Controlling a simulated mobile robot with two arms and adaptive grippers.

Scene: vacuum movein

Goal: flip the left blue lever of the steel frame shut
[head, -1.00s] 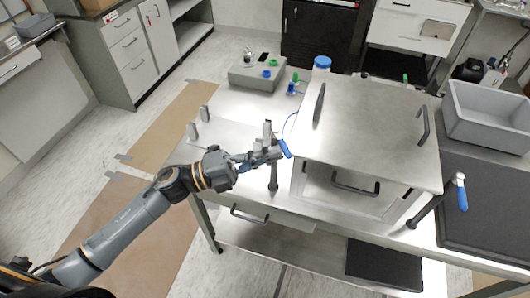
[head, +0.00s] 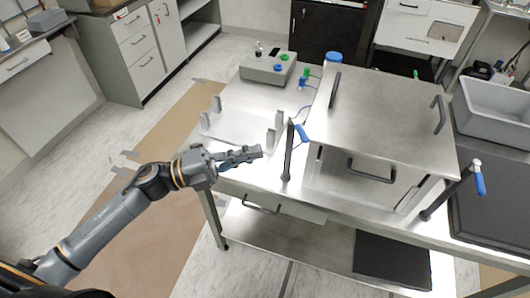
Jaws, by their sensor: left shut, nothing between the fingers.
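The left blue lever (head: 302,133) sits at the top of a dark upright post (head: 289,152), at the front left corner of the steel box (head: 385,110). Its blue grip slants down to the right, toward the box. My left gripper (head: 258,151) is left of the post, apart from the lever, with its fingers closed and nothing between them. The right blue lever (head: 480,180) hangs from a tilted dark post at the box's front right. My right gripper is not in view.
The steel table (head: 240,120) has upright grey brackets (head: 271,138) left of the box. A grey control box (head: 268,67) with coloured knobs stands at the back. A grey bin (head: 495,110) is at the right. The floor left of the table is clear.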

